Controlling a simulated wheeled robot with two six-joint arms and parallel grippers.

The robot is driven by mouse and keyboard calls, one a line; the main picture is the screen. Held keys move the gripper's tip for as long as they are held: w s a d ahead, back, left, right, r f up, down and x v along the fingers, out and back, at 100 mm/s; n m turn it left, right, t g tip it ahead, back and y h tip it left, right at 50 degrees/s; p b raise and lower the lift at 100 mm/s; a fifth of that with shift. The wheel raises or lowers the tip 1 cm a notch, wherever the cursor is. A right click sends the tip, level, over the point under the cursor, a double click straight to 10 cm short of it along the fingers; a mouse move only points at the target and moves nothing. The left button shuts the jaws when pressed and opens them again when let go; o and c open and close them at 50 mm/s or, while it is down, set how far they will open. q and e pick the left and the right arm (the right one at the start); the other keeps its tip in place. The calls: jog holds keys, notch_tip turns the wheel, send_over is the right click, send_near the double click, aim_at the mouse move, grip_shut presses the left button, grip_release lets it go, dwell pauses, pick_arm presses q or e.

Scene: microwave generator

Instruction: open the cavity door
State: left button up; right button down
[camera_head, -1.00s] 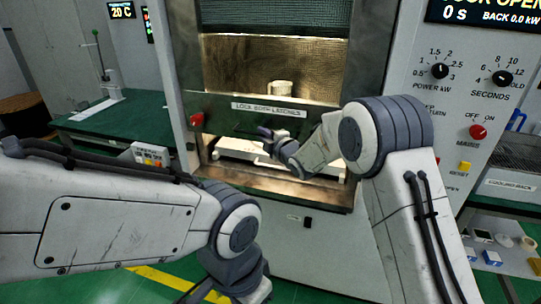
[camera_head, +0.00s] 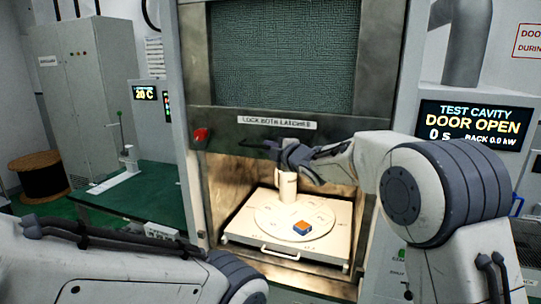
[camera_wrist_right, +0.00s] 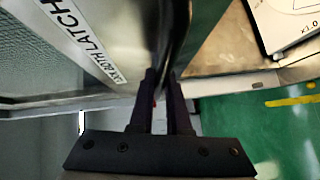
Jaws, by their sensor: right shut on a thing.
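The cavity door (camera_head: 280,122) is a metal-framed panel with a green mesh window and a "LOCK BOTH LATCHES" label. It stands raised, with the cavity (camera_head: 235,185) open below its lower edge. My right gripper (camera_head: 278,147) is at that lower edge, shut on the dark door handle (camera_wrist_right: 172,40), which runs between the fingers in the right wrist view. The gripper and arm cover part of the handle. My left arm shows at the lower left, but its gripper is out of view.
Inside the cavity are a white tray with a turntable (camera_head: 262,218), a pale cylinder (camera_head: 287,187) and an orange-and-blue block (camera_head: 302,227). A display (camera_head: 474,126) reads "DOOR OPEN". A green table (camera_head: 125,190) stands at left.

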jog(key=shift+r, duration=0.75)
jog(key=c, duration=0.9)
grip_release()
jog(key=shift+f, duration=0.1)
jog(key=shift+s+d, duration=0.25)
jog(key=shift+s, duration=0.1)
jog(key=b+v, duration=0.3)
jog(key=v, duration=0.6)
jog(key=shift+s+d, duration=0.15)
jog(key=shift+s, duration=0.05)
